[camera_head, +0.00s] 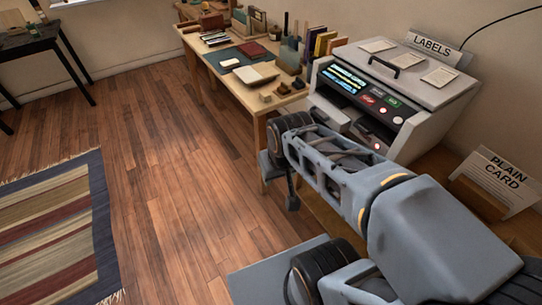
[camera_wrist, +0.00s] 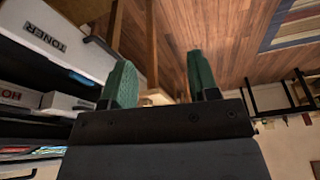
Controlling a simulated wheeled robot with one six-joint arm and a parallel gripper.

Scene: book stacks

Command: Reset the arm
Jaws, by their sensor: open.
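My arm (camera_head: 350,185) reaches from the lower right of the head view toward the wooden work table (camera_head: 262,118), its forward joint in front of the label machine. My gripper (camera_wrist: 160,78) shows in the wrist view with two green-padded fingers spread apart. Nothing is between them but floor and table legs behind. In the head view the fingertips are hidden or cannot be made out.
The grey label machine (camera_head: 437,92) with a LABELS sign stands right of the table, close to my arm. A PLAIN CARD sign (camera_head: 492,181) is further right. Open wooden floor (camera_head: 150,150) lies left.

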